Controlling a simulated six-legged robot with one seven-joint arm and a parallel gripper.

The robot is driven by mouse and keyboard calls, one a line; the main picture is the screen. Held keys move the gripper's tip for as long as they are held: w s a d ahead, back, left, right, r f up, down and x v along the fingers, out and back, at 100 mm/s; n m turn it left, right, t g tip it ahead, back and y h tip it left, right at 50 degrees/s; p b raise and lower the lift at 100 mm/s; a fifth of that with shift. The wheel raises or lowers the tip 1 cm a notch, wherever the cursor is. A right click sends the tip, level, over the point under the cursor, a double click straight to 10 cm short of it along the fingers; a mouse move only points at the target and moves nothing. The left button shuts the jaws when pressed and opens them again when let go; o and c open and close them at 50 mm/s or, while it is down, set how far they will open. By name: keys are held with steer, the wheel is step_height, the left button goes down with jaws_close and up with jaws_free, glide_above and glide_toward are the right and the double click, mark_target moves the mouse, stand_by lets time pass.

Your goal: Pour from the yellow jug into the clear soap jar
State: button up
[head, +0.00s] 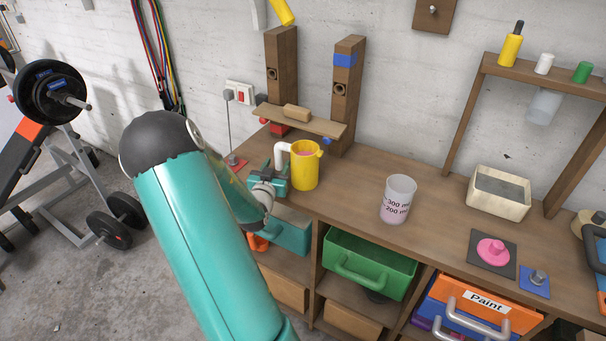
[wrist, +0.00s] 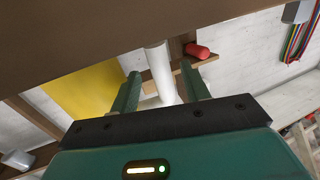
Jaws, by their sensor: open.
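The yellow jug (head: 306,170) stands upright on the wooden bench, with something pink showing at its mouth. Its white handle (head: 282,152) sticks out to the left. My gripper (head: 277,174) is open at the handle side of the jug. In the wrist view the white handle (wrist: 160,72) shows between the two spread green fingers of my gripper (wrist: 160,82); I cannot tell if either touches it. The jug's yellow side (wrist: 85,90) fills the left there. A clear jar (head: 399,187) with volume marks and pink in its lower part stands upright to the jug's right.
A wooden stand (head: 280,80) with a crossboard rises behind the jug. A cream tray (head: 499,205), a pink item on a dark mat (head: 482,263) and a shelf frame (head: 545,73) are to the right. The bench between jug and jar is clear.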

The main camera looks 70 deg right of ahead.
mark_target(278, 162)
steer(key=d, duration=0.3)
steer(key=shift+w+d, duration=0.1)
steer(key=shift+w, duration=0.15)
jaws_close()
steer(key=shift+r, duration=0.15)
